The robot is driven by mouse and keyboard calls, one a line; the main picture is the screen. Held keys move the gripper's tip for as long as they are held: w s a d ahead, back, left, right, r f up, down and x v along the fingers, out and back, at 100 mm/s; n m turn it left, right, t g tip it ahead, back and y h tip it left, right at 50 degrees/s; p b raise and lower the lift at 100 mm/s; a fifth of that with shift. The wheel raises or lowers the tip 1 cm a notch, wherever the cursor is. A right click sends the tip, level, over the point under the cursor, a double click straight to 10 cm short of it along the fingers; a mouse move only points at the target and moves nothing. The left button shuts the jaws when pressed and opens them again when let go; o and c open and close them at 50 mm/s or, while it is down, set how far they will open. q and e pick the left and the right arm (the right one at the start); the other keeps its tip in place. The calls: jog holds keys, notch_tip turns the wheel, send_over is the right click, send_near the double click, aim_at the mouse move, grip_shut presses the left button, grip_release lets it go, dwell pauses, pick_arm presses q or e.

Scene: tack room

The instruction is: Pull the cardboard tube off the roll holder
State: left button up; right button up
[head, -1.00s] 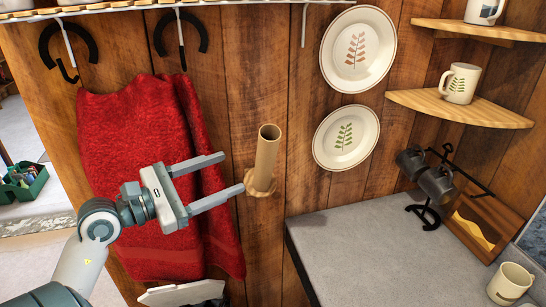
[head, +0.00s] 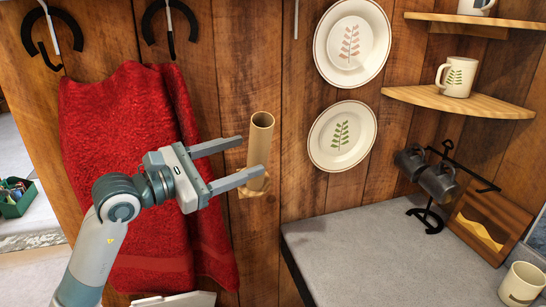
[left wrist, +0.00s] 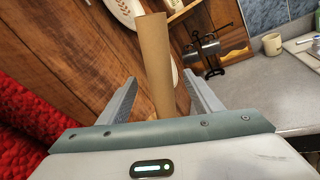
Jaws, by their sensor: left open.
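The cardboard tube (head: 260,142) stands upright on the wooden roll holder (head: 249,190), which is fixed to the plank wall. My left gripper (head: 252,159) is open, and its fingers reach toward the tube from the left. In the head view the nearer finger crosses in front of the tube's lower part. In the left wrist view the tube (left wrist: 154,62) rises beyond and between the two open fingers (left wrist: 163,95). No grip on it shows. The tube's lower end is partly hidden by the finger. My right gripper is not in view.
A red towel (head: 130,140) hangs left of the tube. Two plates (head: 341,135) hang on the wall to the right. A grey counter (head: 360,250) holds a rack with dark mugs (head: 438,181) and a cream mug (head: 521,283). Corner shelves (head: 460,101) sit above.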

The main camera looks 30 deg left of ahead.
aim_at(267, 147)
pick_arm(q)
jog(key=p+x, duration=0.4)
jog(key=x, duration=0.3)
jog(key=shift+w+r, duration=0.15)
jog(key=shift+w, duration=0.05)
jog(key=shift+w+d+p, duration=0.3)
jog(key=shift+w, duration=0.4)
jog(key=c, duration=1.1)
